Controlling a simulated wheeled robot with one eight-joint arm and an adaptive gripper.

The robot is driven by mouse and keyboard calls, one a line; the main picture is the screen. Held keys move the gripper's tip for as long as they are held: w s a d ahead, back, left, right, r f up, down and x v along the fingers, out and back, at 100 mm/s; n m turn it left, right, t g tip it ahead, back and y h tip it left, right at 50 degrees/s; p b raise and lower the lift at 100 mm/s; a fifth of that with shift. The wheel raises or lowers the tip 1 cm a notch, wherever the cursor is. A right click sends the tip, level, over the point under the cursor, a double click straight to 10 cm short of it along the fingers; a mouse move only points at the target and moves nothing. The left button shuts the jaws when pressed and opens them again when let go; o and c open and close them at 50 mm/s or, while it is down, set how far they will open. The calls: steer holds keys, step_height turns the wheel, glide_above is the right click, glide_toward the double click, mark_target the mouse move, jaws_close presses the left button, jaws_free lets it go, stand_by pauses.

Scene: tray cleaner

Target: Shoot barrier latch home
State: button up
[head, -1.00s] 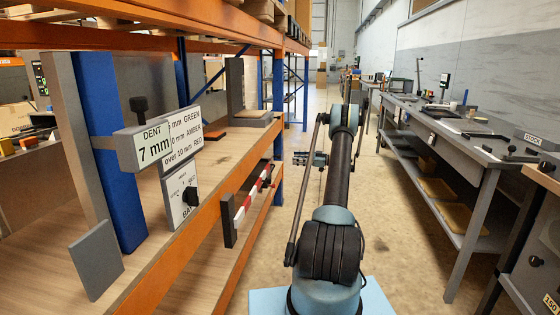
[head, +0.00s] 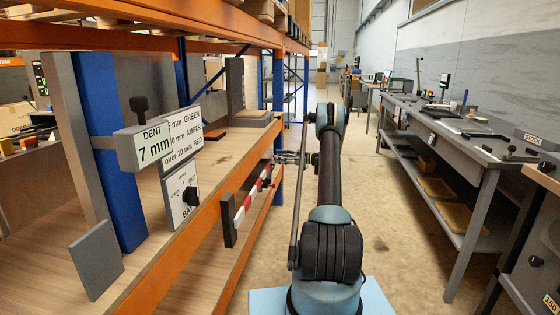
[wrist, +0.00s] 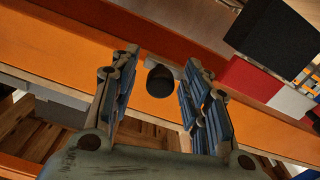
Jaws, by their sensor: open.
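The barrier is a red-and-white striped bar (head: 247,203) along the orange shelf beam in the head view; its striped end also shows in the wrist view (wrist: 243,77). A dark round knob (wrist: 160,81) on a short grey stem, which looks like the latch knob, stands at the orange beam in the wrist view. My gripper (wrist: 160,62) is open, with one finger on each side of the knob and visible gaps to both. In the head view my gripper (head: 285,157) is at the barrier's far end, where the latch is too small to make out.
The orange beam (head: 190,243) runs along the shelf front. A dark block (wrist: 275,40) stands beside the striped end in the wrist view. A black post (head: 229,220) holds the barrier's near end. A grey workbench (head: 440,137) stands right; the aisle floor between is clear.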

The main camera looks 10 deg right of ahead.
jaws_close()
steer(key=shift+s, duration=0.1)
steer(key=shift+s+a, duration=0.3)
steer(key=shift+s, duration=0.55)
steer(key=shift+s+a, duration=0.25)
steer(key=shift+s, duration=0.6)
steer(key=shift+s+a, duration=0.3)
steer(key=shift+s, duration=0.55)
steer(key=shift+c, duration=0.5)
jaws_free()
steer(key=shift+f, duration=0.1)
steer(key=shift+s+d, duration=0.1)
